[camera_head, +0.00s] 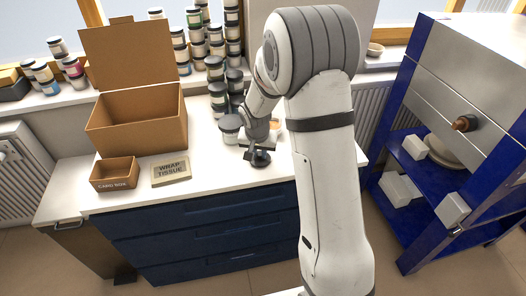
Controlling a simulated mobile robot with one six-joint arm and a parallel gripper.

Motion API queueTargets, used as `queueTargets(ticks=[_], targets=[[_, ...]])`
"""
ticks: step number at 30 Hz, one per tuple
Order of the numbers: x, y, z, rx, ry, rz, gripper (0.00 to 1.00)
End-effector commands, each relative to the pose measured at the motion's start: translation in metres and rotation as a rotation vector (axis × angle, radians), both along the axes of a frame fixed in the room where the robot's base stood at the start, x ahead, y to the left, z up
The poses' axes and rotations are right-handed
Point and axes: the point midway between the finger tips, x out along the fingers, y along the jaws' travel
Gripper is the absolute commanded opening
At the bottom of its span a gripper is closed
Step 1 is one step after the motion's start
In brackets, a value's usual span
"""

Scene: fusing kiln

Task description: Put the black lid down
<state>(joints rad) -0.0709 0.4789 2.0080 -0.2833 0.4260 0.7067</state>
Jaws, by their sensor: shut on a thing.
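The black lid (260,159) is a small dark round piece near the front edge of the white counter (220,175). My gripper (259,150) points down over the counter and is shut on the black lid. From this view I cannot tell whether the lid touches the counter or hangs just above it. My arm hides part of the counter to the right of the gripper.
A jar (230,128) stands close behind and left of my gripper, with stacked jars behind it. An open cardboard box (137,125), a small card box (114,174) and a wrap tissue pack (171,174) stand left. The counter between pack and gripper is clear.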

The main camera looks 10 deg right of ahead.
Motion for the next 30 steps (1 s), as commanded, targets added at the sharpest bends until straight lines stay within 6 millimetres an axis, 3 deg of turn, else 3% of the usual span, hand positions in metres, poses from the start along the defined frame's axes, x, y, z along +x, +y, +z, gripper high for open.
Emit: queueTargets(ticks=[8,9,17,26,30], targets=[[0.0,0.0,-0.003,0.0,-0.001,-0.001,0.0],[0.0,0.0,-0.002,0.001,-0.001,-0.001,0.19],[0.0,-0.001,-0.001,0.0,-0.001,-0.002,0.39],[0.0,-0.001,0.003,0.0,-0.001,-0.002,0.39],[-0.003,0.001,0.02,0.001,-0.006,-0.003,0.39]])
